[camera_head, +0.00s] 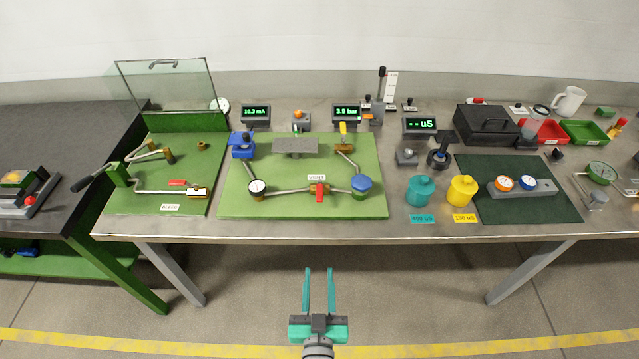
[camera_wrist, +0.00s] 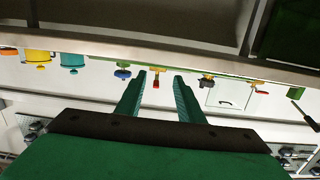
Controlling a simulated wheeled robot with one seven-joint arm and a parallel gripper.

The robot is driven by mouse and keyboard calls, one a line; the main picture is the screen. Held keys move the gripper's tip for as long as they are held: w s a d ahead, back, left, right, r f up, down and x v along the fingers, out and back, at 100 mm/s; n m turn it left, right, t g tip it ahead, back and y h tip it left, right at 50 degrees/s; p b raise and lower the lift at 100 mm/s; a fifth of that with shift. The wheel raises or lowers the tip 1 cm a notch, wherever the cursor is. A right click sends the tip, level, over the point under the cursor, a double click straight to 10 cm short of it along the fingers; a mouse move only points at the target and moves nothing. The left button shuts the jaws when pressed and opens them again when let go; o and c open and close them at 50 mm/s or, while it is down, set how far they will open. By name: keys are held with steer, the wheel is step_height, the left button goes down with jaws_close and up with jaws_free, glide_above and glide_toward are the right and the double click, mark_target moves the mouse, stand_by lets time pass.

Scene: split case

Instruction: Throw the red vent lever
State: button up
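The red vent lever (camera_head: 320,193) sits on a brass valve in the pipe run on the middle green board (camera_head: 280,208), below a white label that seems to read VENT (camera_head: 316,177). Its handle points toward the table's front edge. In the wrist view, which looks inverted, the red lever (camera_wrist: 156,84) shows small between the fingertips. My gripper (camera_head: 320,270) has two teal fingers apart with nothing between them. It is in front of the table, short of its front edge and apart from the lever. The fingers also show in the wrist view (camera_wrist: 159,76).
A second red lever (camera_head: 177,183) lies on the left green board. Beside the vent valve are a round gauge (camera_head: 257,187) and a blue knob (camera_head: 361,184). Teal (camera_head: 421,191) and yellow (camera_head: 461,191) pots stand to the right. The floor before the table is clear.

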steer(key=t, duration=0.1)
glide_toward(320, 186)
steer(key=shift+w+f, duration=0.3)
steer(key=shift+f, duration=0.05)
steer(key=w, duration=1)
steer(key=shift+w+a, duration=0.1)
steer(key=shift+w, duration=0.2)
steer(key=shift+w, duration=0.1)
jaws_close()
